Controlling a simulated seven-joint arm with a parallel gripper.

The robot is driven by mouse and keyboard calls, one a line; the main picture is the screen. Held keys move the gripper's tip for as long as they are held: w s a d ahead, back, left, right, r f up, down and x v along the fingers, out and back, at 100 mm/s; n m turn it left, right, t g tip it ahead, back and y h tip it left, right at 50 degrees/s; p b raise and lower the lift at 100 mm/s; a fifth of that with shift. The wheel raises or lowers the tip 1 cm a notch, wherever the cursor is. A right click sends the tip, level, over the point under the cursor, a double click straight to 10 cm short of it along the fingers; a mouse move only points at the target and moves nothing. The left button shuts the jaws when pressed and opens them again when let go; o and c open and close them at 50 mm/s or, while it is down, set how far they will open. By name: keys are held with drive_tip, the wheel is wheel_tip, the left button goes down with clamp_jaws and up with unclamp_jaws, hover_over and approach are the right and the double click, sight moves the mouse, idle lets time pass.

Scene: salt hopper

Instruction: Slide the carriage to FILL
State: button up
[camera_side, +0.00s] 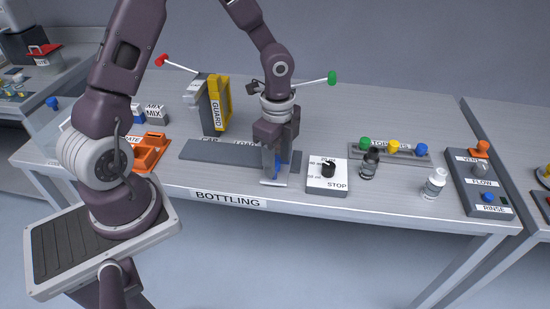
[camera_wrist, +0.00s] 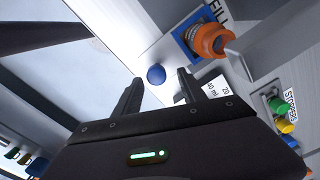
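The long grey rail (camera_side: 215,150) lies on the bench, with lettering that reads "CAP" and "LOAD". A round blue knob (camera_wrist: 156,74) shows between the fingertips, and contact is unclear. An orange ring-like part (camera_wrist: 210,40) with a blue part behind it sits beside the "FILL" label (camera_wrist: 217,10).
A STOP dial box (camera_side: 327,178) stands just right of my gripper, with a dark bottle (camera_side: 369,163) beyond it. A white-capped bottle (camera_side: 434,184) stands further right, before the button panel (camera_side: 478,180). The yellow guard (camera_side: 220,103) stands back left.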

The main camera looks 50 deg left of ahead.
wheel_tip(320, 180, up, 7)
drive_tip(key=shift+r, duration=0.1)
idle(0.4)
drive_tip(key=s+d+r+n+t, duration=0.2)
drive_tip(key=s+r+n, duration=0.5)
drive_tip(key=s, duration=0.2)
drive_tip(key=s+d+r+n+t, duration=0.1)
drive_tip(key=s+r+n+t, duration=0.2)
drive_tip(key=s+r+n, duration=0.4)
drive_tip(key=shift+s+d+r+t, duration=0.35)
drive_tip(key=shift+s+r, duration=0.1)
drive_tip(key=shift+s, duration=0.7)
